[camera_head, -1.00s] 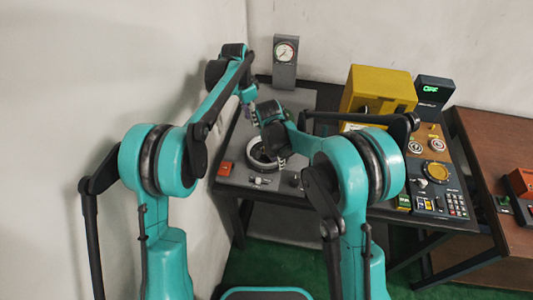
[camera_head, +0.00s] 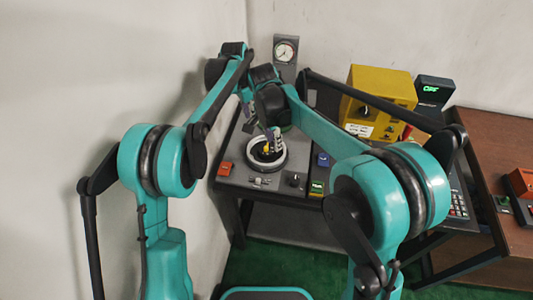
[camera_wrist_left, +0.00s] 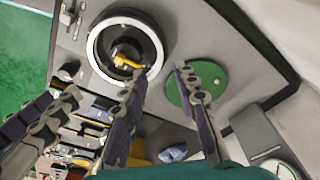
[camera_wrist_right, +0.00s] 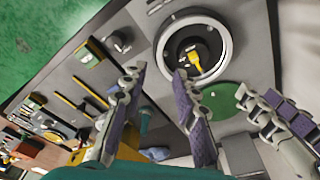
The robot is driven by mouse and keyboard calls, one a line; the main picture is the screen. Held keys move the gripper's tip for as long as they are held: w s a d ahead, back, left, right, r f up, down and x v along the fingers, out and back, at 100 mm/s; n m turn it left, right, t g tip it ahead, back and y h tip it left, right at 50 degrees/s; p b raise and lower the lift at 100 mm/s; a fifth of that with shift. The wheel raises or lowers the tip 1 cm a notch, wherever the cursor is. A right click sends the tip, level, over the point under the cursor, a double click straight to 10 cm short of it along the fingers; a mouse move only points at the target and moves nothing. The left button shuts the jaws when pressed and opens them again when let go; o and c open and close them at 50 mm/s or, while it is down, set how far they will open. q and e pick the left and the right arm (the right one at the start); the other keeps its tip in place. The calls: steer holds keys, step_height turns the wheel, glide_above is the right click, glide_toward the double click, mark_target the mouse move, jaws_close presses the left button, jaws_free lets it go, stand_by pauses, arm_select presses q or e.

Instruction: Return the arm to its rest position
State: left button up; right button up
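The ring (camera_wrist_left: 159,47) and yellow piece (camera_wrist_left: 126,58) also show in the left wrist view. My right gripper (camera_head: 272,138) hangs over the ring in the head view; its fingers (camera_wrist_right: 160,72) are apart with nothing between them. My left gripper (camera_wrist_left: 160,70) is also open and empty, pointing toward the ring and a green disc (camera_wrist_left: 212,83). In the head view its fingers are mostly hidden by my right arm.
A dial gauge (camera_head: 286,50) stands at the back. A yellow box (camera_head: 378,92) and a control panel are on the right, partly behind my right arm. A wall is close on the left. My two grippers are near each other.

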stand_by(0.3)
